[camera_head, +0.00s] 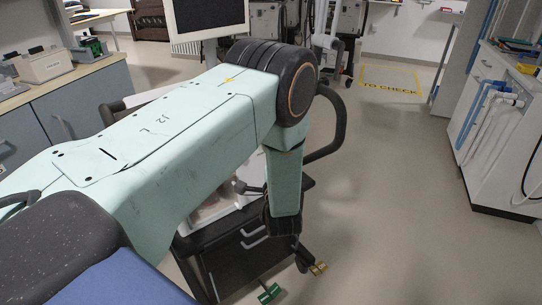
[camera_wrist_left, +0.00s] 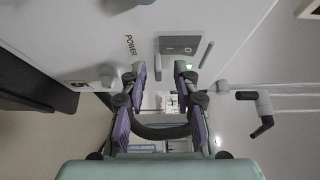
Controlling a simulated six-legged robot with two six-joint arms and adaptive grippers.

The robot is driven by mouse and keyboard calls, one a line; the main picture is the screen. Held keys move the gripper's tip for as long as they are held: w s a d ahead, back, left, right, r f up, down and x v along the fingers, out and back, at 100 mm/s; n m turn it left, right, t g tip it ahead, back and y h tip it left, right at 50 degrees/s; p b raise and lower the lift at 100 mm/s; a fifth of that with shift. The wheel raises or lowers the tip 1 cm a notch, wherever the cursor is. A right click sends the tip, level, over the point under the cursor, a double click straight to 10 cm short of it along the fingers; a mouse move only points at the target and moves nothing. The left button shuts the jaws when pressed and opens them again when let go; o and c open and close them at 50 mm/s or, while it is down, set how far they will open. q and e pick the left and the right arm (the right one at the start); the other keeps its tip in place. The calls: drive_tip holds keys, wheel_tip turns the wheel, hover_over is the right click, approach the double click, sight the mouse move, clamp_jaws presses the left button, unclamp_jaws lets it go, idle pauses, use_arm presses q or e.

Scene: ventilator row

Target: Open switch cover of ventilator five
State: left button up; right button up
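In the left wrist view a white ventilator housing (camera_wrist_left: 80,25) fills the upper part, with the word POWER printed on it. Beside the word is a grey rectangular panel (camera_wrist_left: 180,44), with a small greenish spot near its right end. I cannot tell whether this panel is the switch cover or whether it is shut. My left gripper (camera_wrist_left: 160,75) is open in front of the housing, its two purple-padded fingers apart just below the panel. Nothing shows held between them. In the head view my left arm hides most of the ventilator, and the fingers cannot be made out clearly. My right gripper is not in view.
In the head view a dark screen (camera_head: 209,14) stands above my arm and a black drawer cart (camera_head: 238,262) below it. A counter (camera_head: 85,70) is at left and a white cabinet (camera_head: 492,150) at right. The floor between cart and cabinet is clear.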

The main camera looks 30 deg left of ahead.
use_arm(q)
drive_tip(key=shift+w, duration=0.2)
drive_tip(key=shift+a+f, duration=0.15)
drive_tip(key=shift+f, duration=0.05)
drive_tip(key=shift+c, duration=1)
drive_tip(key=shift+s+r, duration=0.1)
drive_tip(key=shift+r, duration=0.05)
drive_tip(key=c, duration=0.3)
clamp_jaws()
